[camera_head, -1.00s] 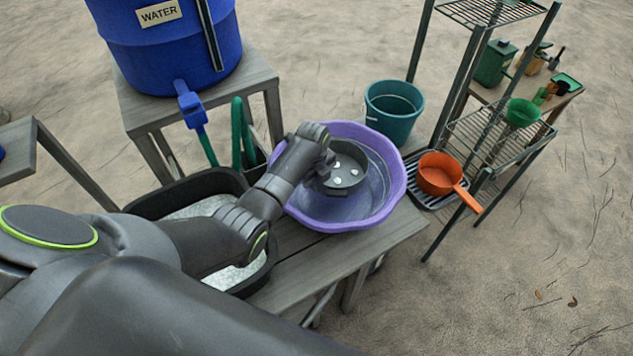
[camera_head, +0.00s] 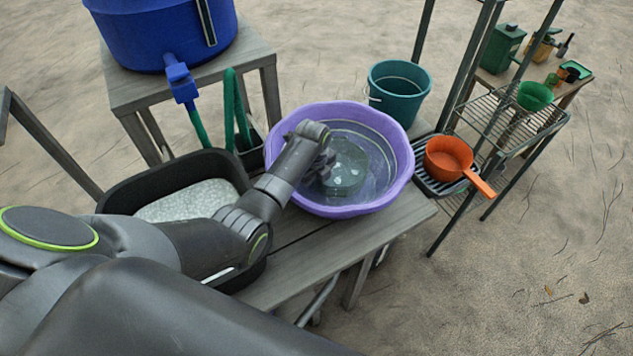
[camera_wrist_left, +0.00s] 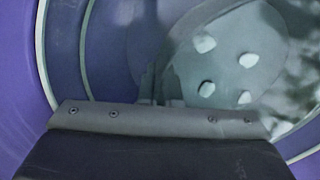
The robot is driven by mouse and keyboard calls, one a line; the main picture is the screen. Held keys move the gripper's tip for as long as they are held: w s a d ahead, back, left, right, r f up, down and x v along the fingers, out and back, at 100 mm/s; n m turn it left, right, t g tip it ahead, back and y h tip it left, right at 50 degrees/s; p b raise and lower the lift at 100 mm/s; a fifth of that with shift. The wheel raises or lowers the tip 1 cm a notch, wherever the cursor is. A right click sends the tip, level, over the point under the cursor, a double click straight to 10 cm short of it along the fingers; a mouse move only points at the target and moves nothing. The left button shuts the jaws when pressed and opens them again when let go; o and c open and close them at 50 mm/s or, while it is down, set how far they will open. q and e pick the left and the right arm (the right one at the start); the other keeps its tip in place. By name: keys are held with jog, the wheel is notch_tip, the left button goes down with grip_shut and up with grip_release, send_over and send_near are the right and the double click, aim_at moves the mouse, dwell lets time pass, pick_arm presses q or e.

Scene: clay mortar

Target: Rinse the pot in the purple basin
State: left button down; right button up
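The purple basin (camera_head: 399,169) stands on a grey wooden bench and holds water. The dark grey pot (camera_head: 350,172) is inside it, looking blurred and greenish under the water. Several pale spots show on the pot's bottom; I cannot tell what they are. My left gripper (camera_head: 326,170) reaches into the basin at the pot's left side. In the left wrist view its fingers (camera_wrist_left: 160,88) are close together at the edge of the pot (camera_wrist_left: 225,65), shut on its wall. The fingertips are partly hidden by water and the wrist. My right gripper is not in view.
A black tub (camera_head: 165,175) with pale contents is left of the basin. A teal bucket (camera_head: 399,92) stands behind right, and an orange pan (camera_head: 448,158) sits on a rack at the right. A blue water barrel (camera_head: 160,35) with a tap stands at the back left.

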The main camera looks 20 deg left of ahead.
pick_arm(q)
jog(key=shift+f, duration=0.2)
jog(key=shift+f, duration=0.35)
jog(key=shift+r, duration=0.1)
dwell(0.5)
